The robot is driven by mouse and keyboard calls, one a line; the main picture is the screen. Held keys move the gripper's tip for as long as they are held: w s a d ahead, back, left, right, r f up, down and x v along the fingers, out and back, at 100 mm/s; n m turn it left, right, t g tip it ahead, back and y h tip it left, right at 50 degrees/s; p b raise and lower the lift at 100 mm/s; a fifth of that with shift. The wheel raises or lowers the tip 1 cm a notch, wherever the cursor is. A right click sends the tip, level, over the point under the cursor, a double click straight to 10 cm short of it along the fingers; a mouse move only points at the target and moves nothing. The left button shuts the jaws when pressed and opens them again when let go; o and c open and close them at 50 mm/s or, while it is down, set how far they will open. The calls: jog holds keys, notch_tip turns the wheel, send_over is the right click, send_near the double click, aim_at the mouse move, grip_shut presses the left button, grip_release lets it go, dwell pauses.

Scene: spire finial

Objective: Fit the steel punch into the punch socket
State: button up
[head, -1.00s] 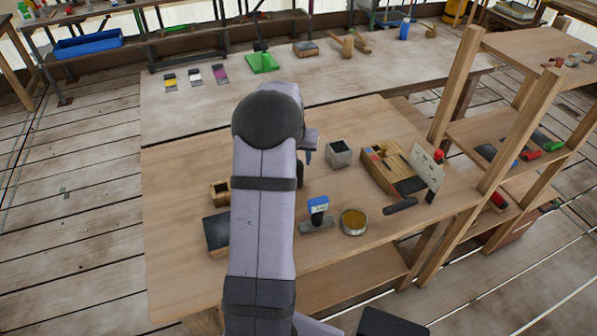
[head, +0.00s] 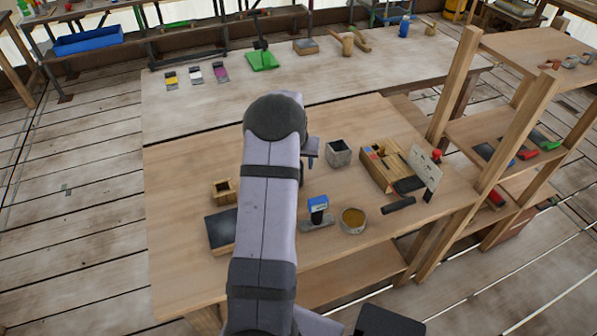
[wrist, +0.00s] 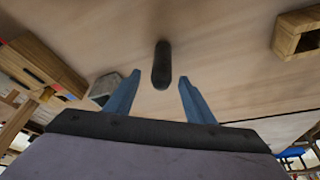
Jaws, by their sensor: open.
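A dark rounded rod, which looks like the steel punch (wrist: 161,65), shows in the wrist view over the wooden tabletop. It lies ahead of and between the two blue fingertips of my gripper (wrist: 157,80), with clear gaps on both sides. The fingers are apart and hold nothing. In the head view my arm hides the rod and most of the gripper. A small wooden block with a square opening, perhaps the punch socket (head: 223,191), sits left of my arm. It also shows at the upper right of the wrist view (wrist: 298,34).
A grey square cup (head: 338,152) and a wooden organizer (head: 383,168) stand right of my arm. A blue-topped stamp (head: 318,209) and a round tin (head: 353,220) are nearer. A dark-topped box (head: 221,231) is at left. The tabletop's left part is clear.

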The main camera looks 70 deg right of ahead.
jog(key=shift+p+x, duration=0.6)
jog(key=shift+x, duration=1.05)
jog(key=shift+w, duration=0.1)
grip_shut()
jog(key=shift+d+r, duration=0.1)
